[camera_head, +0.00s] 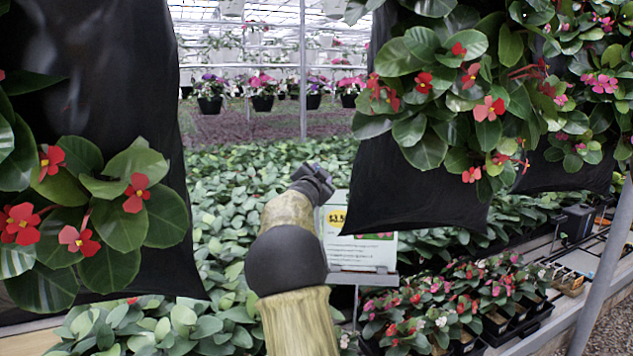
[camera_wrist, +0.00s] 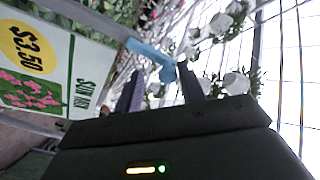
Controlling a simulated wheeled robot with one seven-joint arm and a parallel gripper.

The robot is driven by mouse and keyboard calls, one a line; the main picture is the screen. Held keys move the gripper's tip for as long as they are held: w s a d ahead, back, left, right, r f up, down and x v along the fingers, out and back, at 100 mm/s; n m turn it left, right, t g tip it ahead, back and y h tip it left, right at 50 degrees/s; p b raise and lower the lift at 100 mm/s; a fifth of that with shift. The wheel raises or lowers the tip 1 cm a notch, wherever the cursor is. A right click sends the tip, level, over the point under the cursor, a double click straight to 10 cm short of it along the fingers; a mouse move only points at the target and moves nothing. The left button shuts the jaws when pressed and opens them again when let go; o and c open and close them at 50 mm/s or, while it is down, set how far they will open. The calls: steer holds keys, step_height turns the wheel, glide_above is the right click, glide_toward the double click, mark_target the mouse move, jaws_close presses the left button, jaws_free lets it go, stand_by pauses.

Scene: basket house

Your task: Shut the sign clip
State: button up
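The price sign (camera_head: 372,251) is a white card with a yellow price spot, behind and to the right of my arm in the head view. In the wrist view the sign (camera_wrist: 45,62) is turned on its side at the left, reading $3.50. A light blue clip (camera_wrist: 152,54) sits at the end of a grey bar along the sign's edge. My gripper (camera_wrist: 159,80) has its two dark fingers apart, with the clip's lower end between or just beyond their tips; contact is unclear. In the head view my gripper (camera_head: 314,182) is beside the sign's upper left corner.
A black hanging planter with red flowers (camera_head: 420,190) hangs close to the right, over part of the sign. Another black planter (camera_head: 130,60) fills the left. Leafy plants (camera_head: 225,190) spread behind; potted flowers (camera_head: 450,305) stand on a bench at lower right.

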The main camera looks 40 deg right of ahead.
steer(key=s+d+f+b, duration=0.1)
steer(key=f+b, duration=0.1)
steer(key=s+d+f+b, duration=0.1)
steer(key=s+b, duration=0.1)
steer(key=b, duration=0.1)
steer(key=shift+s+d+f+b, duration=0.1)
steer(key=shift+d+f+b, duration=0.2)
steer(key=shift+f+b, duration=0.1)
stand_by(1.0)
steer(key=shift+a, duration=0.1)
stand_by(0.4)
steer(key=r+b+v, duration=0.1)
steer(key=v, duration=0.5)
steer(key=shift+s, duration=0.6)
steer(key=shift+r, duration=0.15)
